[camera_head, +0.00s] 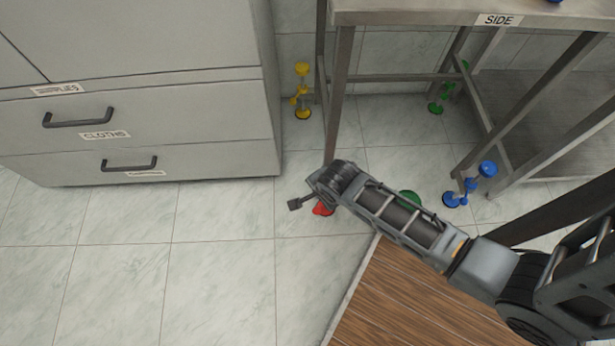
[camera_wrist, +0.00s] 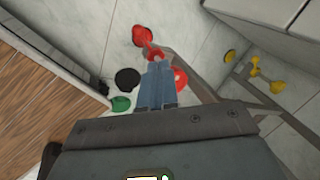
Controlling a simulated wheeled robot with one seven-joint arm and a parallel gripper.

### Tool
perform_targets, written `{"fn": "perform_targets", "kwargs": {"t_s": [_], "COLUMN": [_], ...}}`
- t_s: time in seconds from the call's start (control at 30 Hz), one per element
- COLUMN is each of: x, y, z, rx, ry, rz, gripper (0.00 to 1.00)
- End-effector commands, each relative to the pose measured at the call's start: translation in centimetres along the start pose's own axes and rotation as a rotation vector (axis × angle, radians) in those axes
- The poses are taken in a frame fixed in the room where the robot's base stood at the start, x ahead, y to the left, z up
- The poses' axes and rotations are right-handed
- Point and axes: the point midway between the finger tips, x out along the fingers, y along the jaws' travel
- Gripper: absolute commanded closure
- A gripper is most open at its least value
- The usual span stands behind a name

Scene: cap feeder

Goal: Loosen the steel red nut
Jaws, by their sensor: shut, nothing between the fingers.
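In the head view, a bit of red fitting (camera_head: 322,210) shows on the floor by the near table leg; my arm hides the rest. The wrist view shows a red disc (camera_wrist: 143,36), a small red nut-like piece (camera_wrist: 155,53) on a stem beside it, and another red round part (camera_wrist: 181,79) partly behind my fingers. My gripper (camera_head: 294,204) is low near the red fitting. Its fingers (camera_wrist: 158,68) are together and empty in the wrist view. The tips overlap the small red piece there; I cannot tell whether they touch it.
A steel table (camera_head: 420,17) labelled SIDE stands above. Yellow (camera_head: 302,92), green (camera_head: 442,93) and blue (camera_head: 470,185) fittings stand by its legs. Another green part (camera_head: 410,198) shows behind my arm. A drawer cabinet (camera_head: 190,120) is at the left; tiled floor in front is clear.

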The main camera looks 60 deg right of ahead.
Motion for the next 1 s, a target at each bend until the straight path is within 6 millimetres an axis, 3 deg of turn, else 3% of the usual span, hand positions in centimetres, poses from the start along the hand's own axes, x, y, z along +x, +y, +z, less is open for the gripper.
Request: {"fn": "perform_targets", "kwargs": {"t_s": [0.03, 0.1, 0.4, 0.7, 1.0], "x": [2.3, 4.2, 9.7, 11.0, 10.7], "y": [-0.6, -1.3, -4.9, -8.0, -8.8], "z": [0.2, 0.3, 1.4, 2.6, 2.9], "rx": [0.082, 0.201, 0.704, 1.061, 1.145], "ry": [0.012, 0.034, 0.178, 0.343, 0.394], "rz": [0.036, 0.093, 0.321, 0.473, 0.507], "gripper": [1.0, 1.0, 1.0, 1.0, 1.0]}}
